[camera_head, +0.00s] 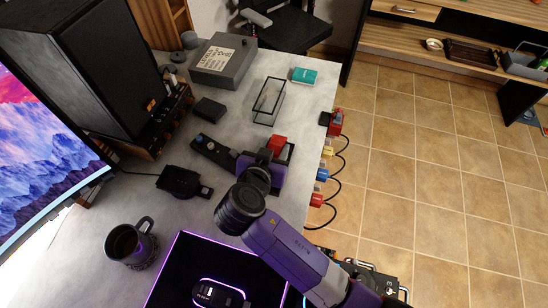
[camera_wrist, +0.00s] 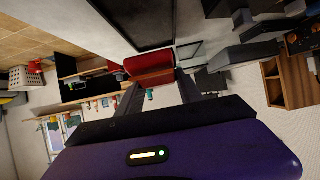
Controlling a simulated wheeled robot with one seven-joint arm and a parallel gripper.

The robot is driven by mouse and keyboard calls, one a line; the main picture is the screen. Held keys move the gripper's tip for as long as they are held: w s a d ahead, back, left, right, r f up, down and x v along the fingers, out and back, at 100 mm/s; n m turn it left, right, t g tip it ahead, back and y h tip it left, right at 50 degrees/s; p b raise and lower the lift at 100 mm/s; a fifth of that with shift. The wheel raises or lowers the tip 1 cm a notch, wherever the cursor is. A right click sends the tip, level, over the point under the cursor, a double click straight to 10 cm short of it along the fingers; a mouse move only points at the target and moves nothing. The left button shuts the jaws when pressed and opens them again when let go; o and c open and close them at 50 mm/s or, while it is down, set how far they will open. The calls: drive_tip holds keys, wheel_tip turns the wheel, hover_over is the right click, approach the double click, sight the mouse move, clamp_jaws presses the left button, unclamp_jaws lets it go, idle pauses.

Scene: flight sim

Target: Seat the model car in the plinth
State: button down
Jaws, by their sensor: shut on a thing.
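A red block-like thing, apparently the model car (camera_head: 277,143), is at the end of my gripper (camera_head: 272,155) over the desk. In the wrist view, the red car (camera_wrist: 150,66) sits between the two dark fingers of my gripper (camera_wrist: 157,88), which is shut on it. A black-framed, clear-sided case (camera_head: 269,101) stands on the desk just beyond the car, apart from it. I cannot tell for sure whether this case is the plinth. The car's underside and its height above the desk cannot be told.
A long dark bar (camera_head: 214,151) lies left of my gripper, with a small black box (camera_head: 208,109) behind it. A grey box (camera_head: 223,61) and a teal box (camera_head: 304,76) stand farther back. A mug (camera_head: 131,244) is at front left. Colored plugs with cables line the right edge.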

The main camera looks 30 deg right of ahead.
drive_tip(key=shift+f, duration=2.5)
drive_tip(key=shift+f, duration=0.15)
drive_tip(key=c, duration=0.8)
unclamp_jaws()
drive_tip(key=shift+o, duration=0.2)
drive_tip(key=shift+r, duration=0.25)
drive_tip(key=b+v, duration=0.1)
drive_tip(key=v, duration=1.1)
drive_tip(key=shift+f, duration=0.2)
